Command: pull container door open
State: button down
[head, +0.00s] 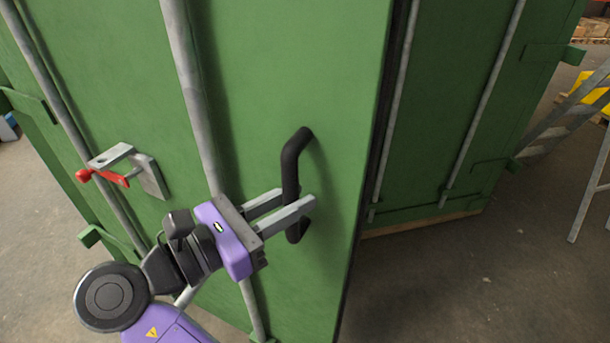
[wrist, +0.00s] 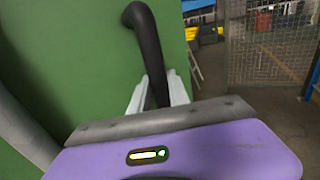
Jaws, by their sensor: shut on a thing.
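The green container door (head: 262,75) fills the middle of the head view. Its right edge stands away from the other green door panel, with a dark gap between them. A black bar handle (head: 291,165) is fixed near that edge. My gripper (head: 298,204) is shut on the lower part of the handle, one finger on each side. In the wrist view the handle (wrist: 148,45) runs down between the two fingers (wrist: 155,98); its lower end is hidden behind the gripper body. A red-tipped latch lever (head: 105,177) sits on the door at left.
The other green panel (head: 445,110) with grey lock rods stands at right. A grey ladder-like frame (head: 585,150) is at the far right. The wrist view shows a mesh fence (wrist: 270,50) beyond the door edge. Bare floor (head: 470,275) lies at lower right.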

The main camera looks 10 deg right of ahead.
jog(key=shift+s+a, duration=0.35)
jog(key=shift+s, duration=0.05)
jog(key=c, duration=1.3)
grip_release()
jog(key=shift+o, duration=0.2)
jog(key=shift+a, duration=0.1)
jog(key=b+v, duration=0.2)
jog(key=v, duration=0.5)
jog(key=shift+s+a, duration=0.15)
jog(key=shift+a, duration=0.1)
